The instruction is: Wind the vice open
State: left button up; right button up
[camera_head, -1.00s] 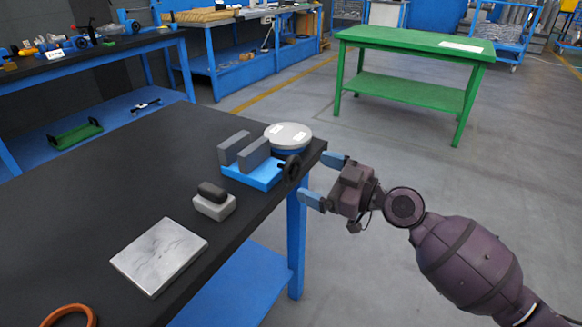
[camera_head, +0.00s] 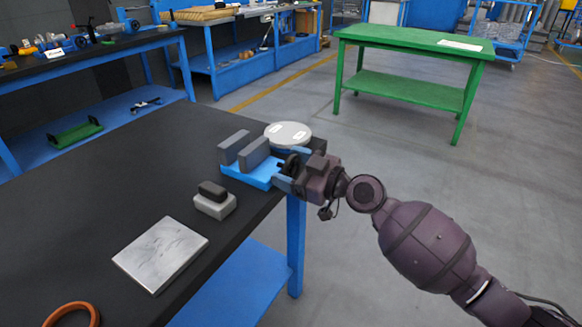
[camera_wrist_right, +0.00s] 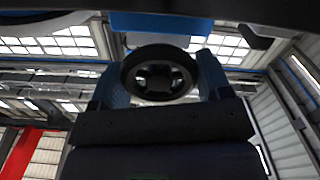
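The vice (camera_head: 262,179) has a blue base and two grey jaws, with a gap between them. It sits near the right edge of the black-topped bench. Its dark handwheel (camera_wrist_right: 160,73) shows in the right wrist view between the two blue fingers of my right gripper (camera_wrist_right: 163,82). In the head view my right gripper (camera_head: 291,166) has its fingers spread on either side of the handwheel, which they partly hide. Whether the fingers touch the rim is hard to tell. My left gripper is not in view.
A round grey disc-topped object (camera_head: 288,133) stands close behind the vice. A grey block with a dark top (camera_head: 214,202), a metal plate (camera_head: 160,255) and an orange ring (camera_head: 71,311) lie nearer on the bench (camera_head: 95,215).

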jog(key=c, duration=0.4)
jog(key=m, duration=0.2)
jog(key=shift+m, duration=0.4)
jog(key=shift+w+m, duration=0.1)
jog(key=shift+m, duration=1.9)
jog(key=o, duration=0.9)
jog(key=shift+d, duration=0.15)
